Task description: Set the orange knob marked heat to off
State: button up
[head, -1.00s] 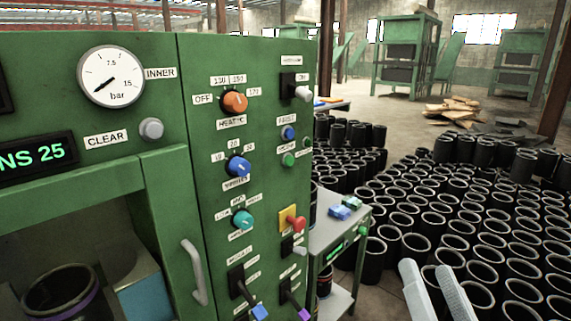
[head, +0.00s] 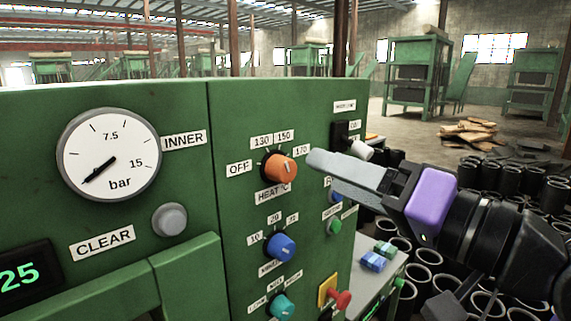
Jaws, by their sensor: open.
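The orange heat knob (head: 280,168) sits on the green machine panel (head: 232,150) in the head view. Labels OFF, 130, 150 and 170 stand around it, with OFF to its left. Its pale pointer line looks turned toward the upper right, between 150 and 170, but I cannot tell the exact mark. My gripper (head: 318,162) comes in from the right, its pale fingers pointing left, with the tips just right of the knob. The fingers overlap in this view, so the gap between them is hidden. Nothing shows held, and I see no clear contact with the knob.
A blue knob (head: 281,247) and a teal knob (head: 282,306) sit below. A white-tipped switch (head: 360,150) is just behind my fingers. A red button on a yellow plate (head: 340,298) is lower right. A pressure gauge (head: 109,154) is at left. Black sleeves (head: 480,184) crowd the floor at right.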

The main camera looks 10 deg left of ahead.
aim_at(289, 173)
jog(key=shift+g, duration=0.4)
jog(key=x, duration=0.2)
jog(key=f+p+x, duration=0.1)
jog(key=x, duration=0.2)
jog(key=p+x, duration=0.1)
jog(key=x, duration=0.1)
jog(key=shift+w+a+f, duration=0.1)
jog(key=shift+a+f, duration=0.2)
jog(key=shift+a, duration=0.15)
grip_shut()
